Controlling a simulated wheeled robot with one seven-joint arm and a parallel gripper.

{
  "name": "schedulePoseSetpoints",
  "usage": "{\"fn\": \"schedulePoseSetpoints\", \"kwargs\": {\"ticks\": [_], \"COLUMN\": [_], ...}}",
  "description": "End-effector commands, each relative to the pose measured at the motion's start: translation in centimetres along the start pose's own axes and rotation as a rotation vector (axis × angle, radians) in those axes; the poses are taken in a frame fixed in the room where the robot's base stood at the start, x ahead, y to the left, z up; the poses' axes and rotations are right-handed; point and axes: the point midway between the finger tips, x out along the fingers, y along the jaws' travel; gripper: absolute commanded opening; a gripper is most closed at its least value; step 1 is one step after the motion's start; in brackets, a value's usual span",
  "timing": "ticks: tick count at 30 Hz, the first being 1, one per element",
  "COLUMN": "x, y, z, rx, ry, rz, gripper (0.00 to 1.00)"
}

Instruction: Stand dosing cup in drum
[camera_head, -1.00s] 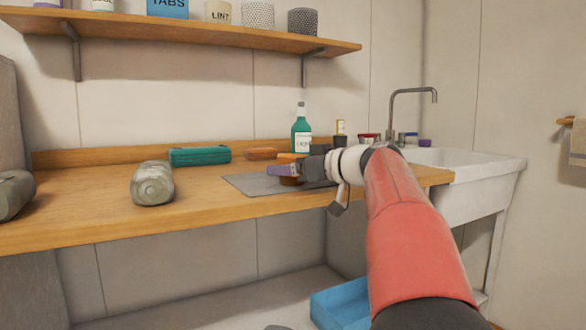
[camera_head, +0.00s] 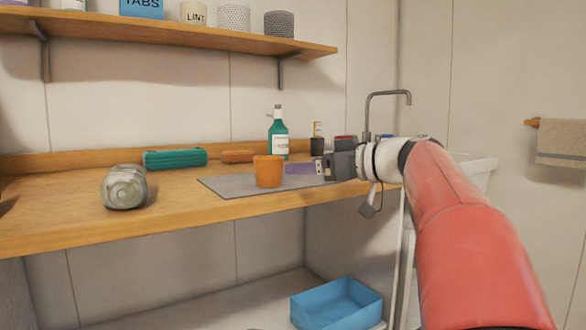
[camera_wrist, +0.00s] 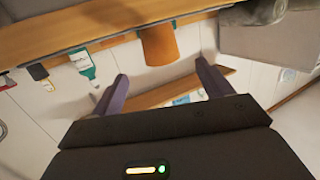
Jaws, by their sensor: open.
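An orange cup (camera_head: 268,171) stands upright on the grey mat (camera_head: 232,186) on the wooden counter. I take it for the dosing cup. My gripper (camera_head: 303,168) is level with it, just to its right, with purple fingers pointing left toward it. In the wrist view, the cup (camera_wrist: 160,45) lies ahead, between the lines of the two spread fingers (camera_wrist: 161,72), beyond their tips. The gripper is open and empty. I cannot make out anything that is clearly a drum.
A green bottle (camera_head: 278,133) and a dark cup (camera_head: 317,145) stand behind my gripper. A grey-green jar (camera_head: 124,187) and a teal case (camera_head: 175,158) lie left on the counter. A blue open bin (camera_head: 337,303) sits below. Counter between jar and mat is clear.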

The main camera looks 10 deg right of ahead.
Motion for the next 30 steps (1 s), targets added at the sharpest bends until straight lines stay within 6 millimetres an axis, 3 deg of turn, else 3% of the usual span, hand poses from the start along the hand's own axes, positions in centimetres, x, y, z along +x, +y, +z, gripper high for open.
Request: {"fn": "schedulePoseSetpoints", "kwargs": {"ticks": [11, 14, 16, 20, 24, 27, 30], "x": [-1.0, -1.4, -1.9, -3.4, -6.1, -8.6, -11.1], "y": [-0.1, -0.6, -1.7, -6.2, -13.6, -17.6, -20.0], "z": [0.1, 1.2, 3.2, 9.8, 19.9, 26.7, 31.9], "rx": [0.003, 0.054, 0.131, 0.333, 0.491, 0.51, 0.479], "ry": [-0.002, -0.031, -0.083, -0.268, -0.551, -0.717, -0.821], "rz": [-0.001, 0.003, 0.007, 0.035, 0.15, 0.285, 0.425], "gripper": [0.79, 0.79, 0.79, 0.79, 0.79, 0.79, 0.79]}}
